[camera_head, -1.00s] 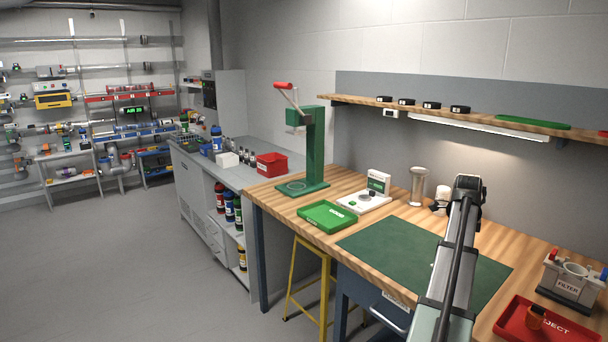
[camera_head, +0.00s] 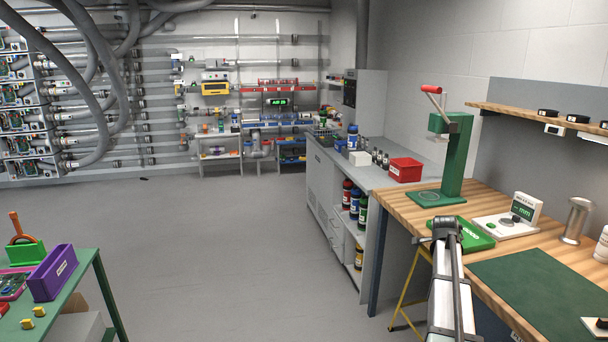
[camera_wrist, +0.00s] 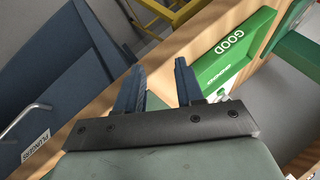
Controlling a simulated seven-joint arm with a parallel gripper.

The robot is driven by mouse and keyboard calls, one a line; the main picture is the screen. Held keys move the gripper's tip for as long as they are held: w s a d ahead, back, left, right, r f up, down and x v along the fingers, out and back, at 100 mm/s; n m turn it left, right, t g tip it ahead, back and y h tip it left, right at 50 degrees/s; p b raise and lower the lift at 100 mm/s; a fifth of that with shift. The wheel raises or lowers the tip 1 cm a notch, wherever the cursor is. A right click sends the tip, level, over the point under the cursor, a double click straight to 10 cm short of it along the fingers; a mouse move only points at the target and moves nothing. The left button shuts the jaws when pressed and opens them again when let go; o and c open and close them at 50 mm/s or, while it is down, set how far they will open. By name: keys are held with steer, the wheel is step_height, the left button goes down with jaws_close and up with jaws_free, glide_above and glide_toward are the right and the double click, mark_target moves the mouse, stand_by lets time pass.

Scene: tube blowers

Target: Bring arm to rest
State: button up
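My arm (camera_head: 447,290) reaches forward from the bottom of the head view. Its end lies in front of the green GOOD tray (camera_head: 474,236) at the front of the wooden workbench. In the wrist view my gripper (camera_wrist: 159,72) has its two dark fingers apart, with nothing visible between them. The bench's front edge shows beyond the fingers. The GOOD tray (camera_wrist: 236,52) is just right of the fingertips; I see no contact. The fingertips cannot be made out in the head view.
A green press (camera_head: 455,165), a gauge on a white base (camera_head: 508,225) and a green mat (camera_head: 530,285) are on the workbench. A blue drawer front (camera_wrist: 50,80) and a yellow stool (camera_wrist: 170,15) are below its edge. A green table (camera_head: 85,285) stands left; open floor lies between.

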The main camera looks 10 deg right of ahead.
steer(key=w+a+f+n, duration=0.2)
steer(key=w+a+f, duration=0.1)
steer(key=a+f, duration=0.5)
steer(key=s+a+f+n+g+y, duration=0.2)
steer(key=s+a+f+n, duration=0.3)
steer(key=a+f, duration=0.7)
steer(key=s+a+f+n+g+y, duration=0.1)
steer(key=s+a+f+n+y, duration=0.15)
steer(key=s+a+f, duration=0.75)
steer(key=s+a+f+n+g, duration=0.2)
steer(key=s+a+f+n, duration=0.2)
steer(key=s, duration=0.7)
steer(key=s+a+f+n+g, duration=0.3)
steer(key=s+a+f, duration=0.6)
steer(key=s, duration=0.3)
steer(key=s+a+f+n+g+y, duration=0.1)
steer(key=s+a+f+n+g, duration=0.2)
steer(key=s, duration=0.9)
steer(key=a+f+n, duration=0.1)
steer(key=a+f, duration=0.2)
steer(key=a, duration=0.1)
steer(key=shift+s+a+f+n, duration=0.15)
steer(key=shift+s+n, duration=0.05)
steer(key=shift+n, duration=0.15)
